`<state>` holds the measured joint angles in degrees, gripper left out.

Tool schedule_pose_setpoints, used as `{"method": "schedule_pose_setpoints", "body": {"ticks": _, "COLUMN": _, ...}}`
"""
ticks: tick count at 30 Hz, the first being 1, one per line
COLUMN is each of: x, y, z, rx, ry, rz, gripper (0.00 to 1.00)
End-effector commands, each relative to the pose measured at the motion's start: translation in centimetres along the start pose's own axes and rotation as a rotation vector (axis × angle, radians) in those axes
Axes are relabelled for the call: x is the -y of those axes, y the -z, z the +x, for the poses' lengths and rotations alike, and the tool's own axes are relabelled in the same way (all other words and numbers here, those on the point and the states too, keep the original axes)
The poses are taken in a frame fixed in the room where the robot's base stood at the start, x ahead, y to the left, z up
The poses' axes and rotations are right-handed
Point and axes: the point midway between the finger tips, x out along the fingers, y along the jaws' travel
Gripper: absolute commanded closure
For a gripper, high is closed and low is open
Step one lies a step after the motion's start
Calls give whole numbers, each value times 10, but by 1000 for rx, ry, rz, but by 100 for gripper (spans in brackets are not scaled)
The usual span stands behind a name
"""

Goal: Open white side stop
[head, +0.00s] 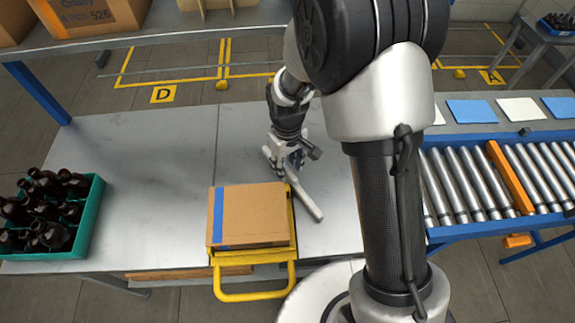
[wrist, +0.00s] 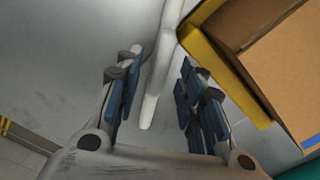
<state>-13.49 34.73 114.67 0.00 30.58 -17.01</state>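The white side stop (head: 306,199) is a pale bar angled outward from the right side of the yellow frame (head: 292,226) on the grey table. In the wrist view the white side stop (wrist: 158,85) shows between the two blue-padded fingers, its rounded end toward me. My gripper (head: 288,160) is at the frame's far right corner, pointing down. In the wrist view my gripper (wrist: 158,100) is open, with gaps on both sides of the bar. The stop's far end is partly hidden by my gripper in the head view.
A cardboard box (head: 252,214) with a blue stripe sits in the yellow frame, close to my gripper. A green crate (head: 88,226) of amber bottles stands at the left. A roller conveyor (head: 470,185) is at the right. The table (head: 150,160) between crate and frame is clear.

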Motion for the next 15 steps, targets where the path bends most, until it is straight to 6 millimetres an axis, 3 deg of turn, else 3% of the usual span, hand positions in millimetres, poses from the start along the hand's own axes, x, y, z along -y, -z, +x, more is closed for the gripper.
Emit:
{"method": "schedule_pose_setpoints", "body": {"ticks": 9, "x": 0, "y": 2, "z": -66, "rx": -7, "ry": -2, "rz": 0, "gripper": 64}}
{"method": "schedule_pose_setpoints", "body": {"ticks": 15, "x": 0, "y": 1, "z": -98, "rx": -4, "ry": -1, "rz": 0, "gripper": 64}}
